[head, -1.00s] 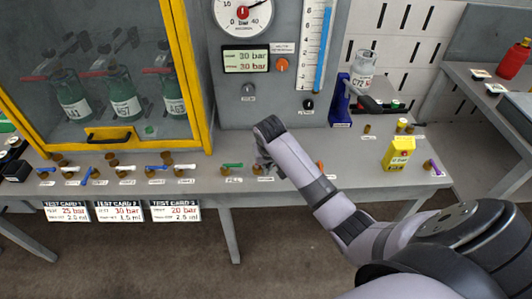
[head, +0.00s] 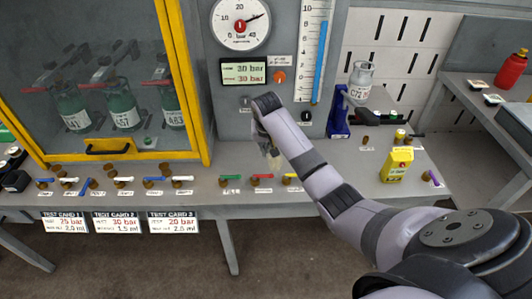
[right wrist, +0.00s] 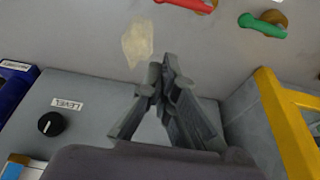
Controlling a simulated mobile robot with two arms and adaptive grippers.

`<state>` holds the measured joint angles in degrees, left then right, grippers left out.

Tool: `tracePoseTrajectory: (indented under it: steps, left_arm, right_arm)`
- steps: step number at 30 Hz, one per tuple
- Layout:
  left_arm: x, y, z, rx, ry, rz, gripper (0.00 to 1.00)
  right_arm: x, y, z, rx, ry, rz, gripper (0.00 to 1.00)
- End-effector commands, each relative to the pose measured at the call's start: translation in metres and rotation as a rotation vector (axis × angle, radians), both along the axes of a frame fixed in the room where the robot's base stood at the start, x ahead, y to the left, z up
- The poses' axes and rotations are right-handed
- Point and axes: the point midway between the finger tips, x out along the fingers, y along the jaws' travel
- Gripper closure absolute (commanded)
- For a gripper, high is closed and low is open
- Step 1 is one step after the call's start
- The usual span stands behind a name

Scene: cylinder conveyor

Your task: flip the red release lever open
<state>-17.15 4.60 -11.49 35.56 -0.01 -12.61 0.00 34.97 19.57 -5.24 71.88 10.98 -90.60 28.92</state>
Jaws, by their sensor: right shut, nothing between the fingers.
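The red release lever (head: 263,177) is a small red handle on a brown knob at the bench's front edge, between a green lever (head: 231,178) and a yellow lever (head: 292,176). In the right wrist view the red lever (right wrist: 193,4) is partly cut off by the top edge, with the green lever (right wrist: 262,24) to its right. My right gripper (head: 274,158) is over the bench, behind the red lever in the head view and apart from it. It also shows in the right wrist view (right wrist: 162,74), shut and empty. My left gripper is out of view.
A yellow-framed cabinet (head: 207,130) with green bottles stands on the left. The grey gauge panel (head: 246,103) rises behind my right gripper. A pale patch (right wrist: 137,43) shows near the fingertips. A blue stand (head: 339,122) and yellow box (head: 396,165) are on the right.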

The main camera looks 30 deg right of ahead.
Motion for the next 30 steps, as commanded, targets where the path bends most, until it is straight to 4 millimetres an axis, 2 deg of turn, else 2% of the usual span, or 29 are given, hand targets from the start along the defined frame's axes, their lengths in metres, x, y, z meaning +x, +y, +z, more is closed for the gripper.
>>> tracePoseTrajectory:
  steps: [6,15,16,21,30]
  left_arm:
    - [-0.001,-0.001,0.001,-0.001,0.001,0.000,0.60]
    - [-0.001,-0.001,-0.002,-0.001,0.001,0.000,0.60]
    - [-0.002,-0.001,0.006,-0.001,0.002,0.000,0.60]
    - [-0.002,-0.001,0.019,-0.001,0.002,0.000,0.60]
    - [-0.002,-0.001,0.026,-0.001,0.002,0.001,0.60]
  right_arm:
    - [0.010,-0.006,-0.042,0.001,0.005,0.000,1.00]
    - [0.021,-0.013,-0.081,0.000,0.002,0.000,1.00]
    - [0.016,-0.010,-0.074,-0.001,0.002,0.002,1.00]
    - [0.000,-0.001,-0.070,-0.001,0.002,0.002,1.00]
    - [-0.013,0.008,-0.070,-0.001,0.001,0.001,1.00]
